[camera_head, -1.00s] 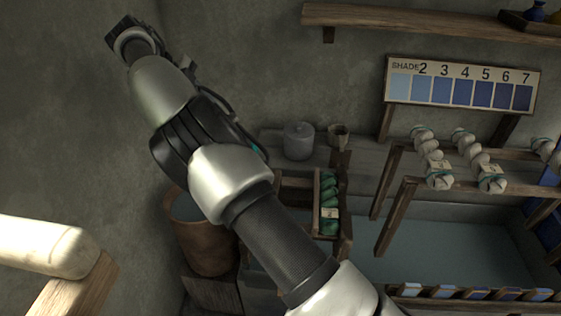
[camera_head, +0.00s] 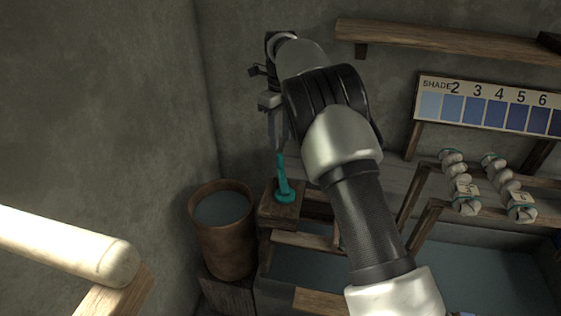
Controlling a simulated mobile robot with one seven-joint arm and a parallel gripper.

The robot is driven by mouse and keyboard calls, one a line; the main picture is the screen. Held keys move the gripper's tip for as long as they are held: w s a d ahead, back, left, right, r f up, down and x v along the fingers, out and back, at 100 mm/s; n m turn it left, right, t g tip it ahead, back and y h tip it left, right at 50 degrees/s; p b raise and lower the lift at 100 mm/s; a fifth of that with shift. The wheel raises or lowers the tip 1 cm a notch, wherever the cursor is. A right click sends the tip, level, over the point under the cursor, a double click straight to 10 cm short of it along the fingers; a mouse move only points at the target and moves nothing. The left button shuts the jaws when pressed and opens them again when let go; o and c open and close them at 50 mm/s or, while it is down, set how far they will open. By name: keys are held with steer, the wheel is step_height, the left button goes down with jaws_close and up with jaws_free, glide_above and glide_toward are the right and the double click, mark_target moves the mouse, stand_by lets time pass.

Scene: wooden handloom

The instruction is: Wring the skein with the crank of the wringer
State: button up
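The teal crank (camera_head: 285,185) stands upright on a dark wooden block of the wringer (camera_head: 278,213), between the round tub and my arm. My gripper (camera_head: 278,140) points down just above the top of the crank's handle. Its fingers show edge-on, so I cannot tell whether they are open or shut, or whether they touch the handle. No skein shows at the wringer; my arm covers the area to its right. Two pale twisted skeins with tags, a left one (camera_head: 458,183) and a right one (camera_head: 507,187), hang on the wooden rack at the right.
A brown tub of liquid (camera_head: 226,245) stands left of the wringer. A wide basin (camera_head: 490,270) lies below the rack. A shade board (camera_head: 490,103) and a shelf (camera_head: 450,39) are behind. A pale roller on a wooden support (camera_head: 65,245) is in the left foreground.

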mark_target(280, 154)
step_height(280, 154, down, 8)
steer(key=shift+f+b, duration=0.2)
steer(key=shift+b, duration=0.4)
jaws_close()
